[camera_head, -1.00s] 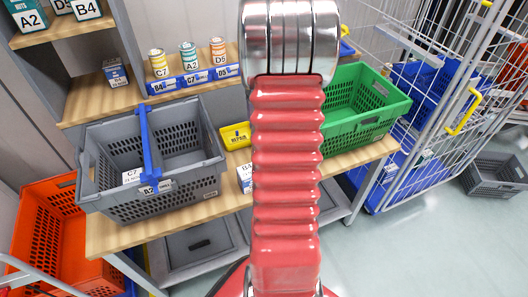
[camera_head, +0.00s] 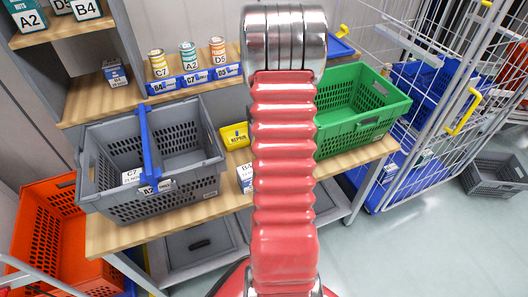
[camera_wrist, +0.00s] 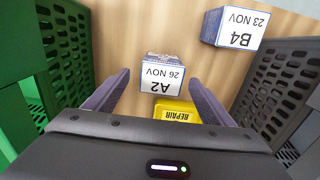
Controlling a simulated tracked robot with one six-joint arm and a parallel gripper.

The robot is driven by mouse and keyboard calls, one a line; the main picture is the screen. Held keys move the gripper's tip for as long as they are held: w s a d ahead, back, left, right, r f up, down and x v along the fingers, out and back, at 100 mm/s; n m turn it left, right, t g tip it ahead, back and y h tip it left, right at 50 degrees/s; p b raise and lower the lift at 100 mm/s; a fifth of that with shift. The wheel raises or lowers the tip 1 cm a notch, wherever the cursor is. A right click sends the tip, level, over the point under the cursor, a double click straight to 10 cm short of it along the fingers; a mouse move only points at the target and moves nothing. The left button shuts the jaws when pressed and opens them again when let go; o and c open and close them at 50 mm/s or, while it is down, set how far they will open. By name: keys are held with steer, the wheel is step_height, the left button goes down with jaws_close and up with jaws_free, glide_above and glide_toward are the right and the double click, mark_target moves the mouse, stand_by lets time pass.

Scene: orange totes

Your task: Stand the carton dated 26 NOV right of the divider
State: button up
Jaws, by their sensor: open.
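The carton dated 26 NOV (camera_wrist: 161,74), labelled A2, stands on the wooden bench in the wrist view. My gripper (camera_wrist: 158,80) is open, with one finger towards each side of that carton; I cannot tell if they touch it. In the head view my red arm hides the gripper and this carton. The grey tote (camera_head: 205,188) stands on the bench at left, with a blue divider (camera_head: 149,145) across it. A white C7 carton (camera_head: 132,175) is left of the divider. The space right of the divider looks empty.
A B4 carton dated 23 NOV (camera_wrist: 242,28) stands near the A2 carton. A yellow REPAIR tray (camera_wrist: 178,110) lies close to my fingers. A green crate (camera_head: 363,110) is at right on the bench. Small cans (camera_head: 188,55) stand on the shelf behind.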

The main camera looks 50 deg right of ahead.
steer(key=shift+w+a+f, duration=0.1)
steer(key=shift+w+f, duration=0.05)
steer(key=shift+f, duration=1.15)
steer(key=shift+w+f, duration=0.1)
steer(key=shift+f, duration=1.2)
steer(key=shift+c, duration=0.4)
steer(key=c, duration=1.4)
steer(key=shift+r, duration=0.15)
step_height(320, 180, up, 10)
steer(key=shift+f, duration=0.1)
